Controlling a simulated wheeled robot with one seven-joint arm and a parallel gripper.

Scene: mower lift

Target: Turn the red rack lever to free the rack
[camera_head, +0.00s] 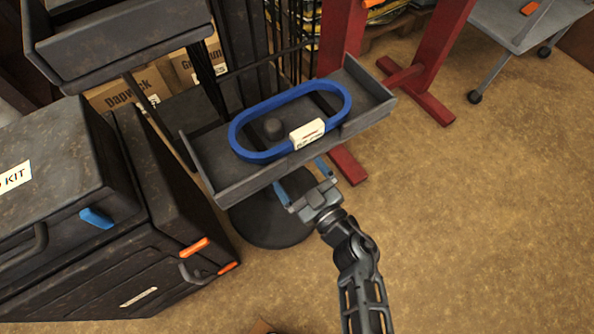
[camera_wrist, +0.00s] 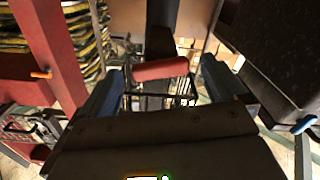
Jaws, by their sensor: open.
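The red lever, a short red bar (camera_wrist: 160,70), shows in the wrist view between the two blue fingers of my gripper (camera_wrist: 163,80). Its depth relative to the fingertips is hard to tell, and I see no finger pressing on it. In the head view my gripper (camera_head: 302,181) is open at the near edge of the dark grey rack tray (camera_head: 365,97), its fingers pointing in under that edge. The red lever is hidden in the head view. A blue oval ring (camera_head: 240,140) with a white label (camera_head: 307,134) lies on the tray.
A dark cabinet (camera_head: 60,160) with blue and orange handles stands left, and a second grey tray (camera_head: 120,45) sits higher behind it. A red frame (camera_head: 430,60) stands behind on the right. A grey cart (camera_head: 520,25) is far right. The brown floor at right is clear.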

